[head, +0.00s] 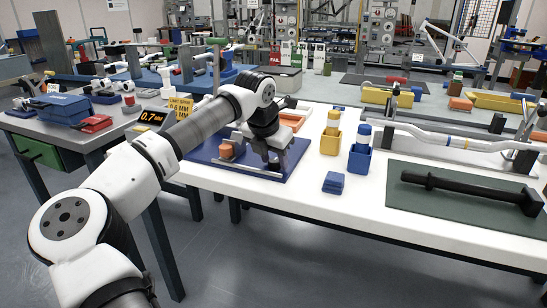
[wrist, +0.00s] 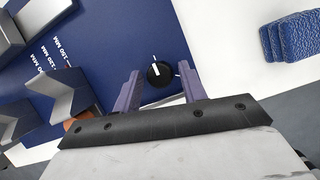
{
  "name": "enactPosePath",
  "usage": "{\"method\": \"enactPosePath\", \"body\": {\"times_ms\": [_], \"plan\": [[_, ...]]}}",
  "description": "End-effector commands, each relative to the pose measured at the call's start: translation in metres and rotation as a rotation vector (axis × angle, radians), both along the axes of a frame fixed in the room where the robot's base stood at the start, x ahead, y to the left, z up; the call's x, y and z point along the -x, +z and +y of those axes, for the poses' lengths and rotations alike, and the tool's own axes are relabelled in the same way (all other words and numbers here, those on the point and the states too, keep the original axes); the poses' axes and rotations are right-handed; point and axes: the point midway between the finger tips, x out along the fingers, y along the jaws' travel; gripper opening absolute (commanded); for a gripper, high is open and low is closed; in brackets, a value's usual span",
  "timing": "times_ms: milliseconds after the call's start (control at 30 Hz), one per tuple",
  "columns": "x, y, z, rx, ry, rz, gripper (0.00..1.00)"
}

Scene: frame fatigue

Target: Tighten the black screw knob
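The black screw knob (wrist: 158,77) is round with a white line across its top. It sits on a blue board (wrist: 115,40) with white millimetre markings; the board (head: 255,172) also shows in the head view on the white table. My gripper (wrist: 158,71) is open, with its two purple fingers apart on either side of the knob. I cannot tell whether either finger touches the knob. In the head view my gripper (head: 275,162) is low over the right part of the board and the knob is hidden.
Grey angled blocks (wrist: 62,97) stand on the board to the left. Stacked blue pads (head: 334,183) lie right of the board. A yellow bin (head: 330,145) and a blue bin (head: 359,159) stand behind them. A green mat (head: 420,215) with a black bar is farther right.

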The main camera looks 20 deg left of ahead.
Motion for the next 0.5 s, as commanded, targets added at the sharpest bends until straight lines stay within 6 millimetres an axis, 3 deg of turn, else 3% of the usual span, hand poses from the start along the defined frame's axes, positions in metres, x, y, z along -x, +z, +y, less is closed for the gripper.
{"method": "enactPosePath", "body": {"times_ms": [33,233,500], "plan": [[0.0,0.0001,0.0,0.0,0.0,0.0,0.35],[0.0001,0.0002,0.0,0.0,0.0,0.0,0.09],[0.0001,0.0015,0.0004,0.001,-0.024,0.001,0.07]]}}
